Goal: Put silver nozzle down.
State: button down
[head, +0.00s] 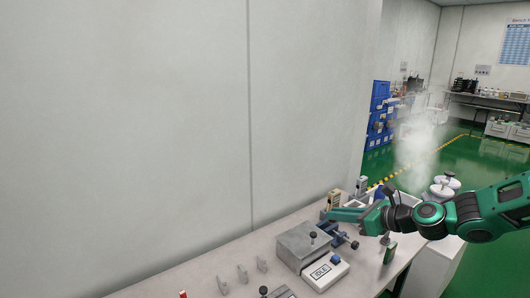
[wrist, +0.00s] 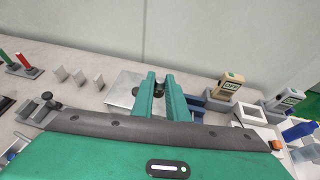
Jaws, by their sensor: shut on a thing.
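My gripper (head: 328,214) reaches in from the right above the bench, with its green fingers pointing left, behind and above a silver block (head: 295,245). In the wrist view my gripper (wrist: 160,76) has its two fingers close together with a narrow gap. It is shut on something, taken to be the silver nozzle. The nozzle itself cannot be made out; the fingers mostly hide it. A dark round shape shows in the gap, and I cannot tell whether it is held or is the black knob (head: 313,236) on the block behind.
A white box marked IDLE (head: 325,273) stands in front of the block. Small grey stands (wrist: 78,76) line the bench to the left. A beige tester marked OFF (wrist: 230,87) and a white tray (wrist: 250,112) are at the right. Bare bench (head: 200,275) shows at left.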

jog(key=w+d+f+m+t+h, duration=0.3)
jog(key=d+f+m+h, duration=0.1)
jog(key=d+m+h, duration=0.1)
jog(key=shift+w+d, duration=0.3)
jog(key=shift+d, duration=0.3)
